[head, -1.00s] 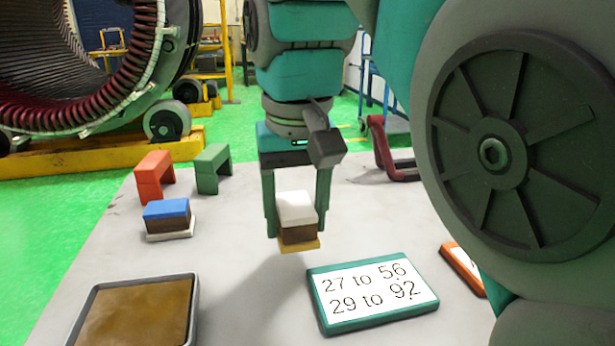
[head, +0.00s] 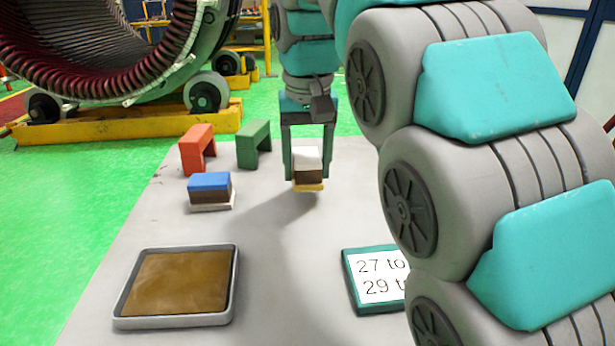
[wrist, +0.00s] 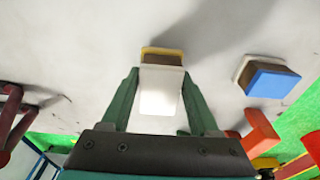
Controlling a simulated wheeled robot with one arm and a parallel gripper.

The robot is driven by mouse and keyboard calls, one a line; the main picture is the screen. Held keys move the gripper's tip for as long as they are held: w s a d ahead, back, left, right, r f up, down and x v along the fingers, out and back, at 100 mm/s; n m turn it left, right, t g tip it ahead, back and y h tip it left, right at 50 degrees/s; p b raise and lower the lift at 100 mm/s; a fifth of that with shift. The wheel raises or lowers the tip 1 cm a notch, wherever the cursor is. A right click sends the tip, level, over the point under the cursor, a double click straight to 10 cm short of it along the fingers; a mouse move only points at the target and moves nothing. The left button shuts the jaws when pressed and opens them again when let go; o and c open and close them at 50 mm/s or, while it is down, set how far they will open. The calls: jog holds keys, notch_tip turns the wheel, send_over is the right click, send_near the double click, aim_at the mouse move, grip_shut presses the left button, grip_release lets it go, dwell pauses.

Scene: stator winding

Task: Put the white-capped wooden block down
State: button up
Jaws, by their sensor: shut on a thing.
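The white-capped wooden block (head: 307,157) has a white top, a brown wooden middle and a yellow base. My gripper (head: 307,173) points down and is shut on it, one dark green finger on each side. The block is upright over the back part of the grey table (head: 275,280), its shadow falling to the lower left. It looks a little above the table, but the gap is hard to judge. In the wrist view the block (wrist: 160,95) sits between the fingers (wrist: 158,98), white cap towards the camera.
A blue-capped block (head: 210,182) stands to the left, with a red arch (head: 197,148) and a green arch (head: 253,144) behind. A brown-filled tray (head: 180,285) and a teal-framed number card (head: 370,277) are in front. My arm covers the right side.

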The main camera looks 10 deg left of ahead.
aim_at(307, 180)
jog(key=shift+f, duration=1.4)
jog(key=shift+f, duration=0.15)
jog(key=o, duration=1.4)
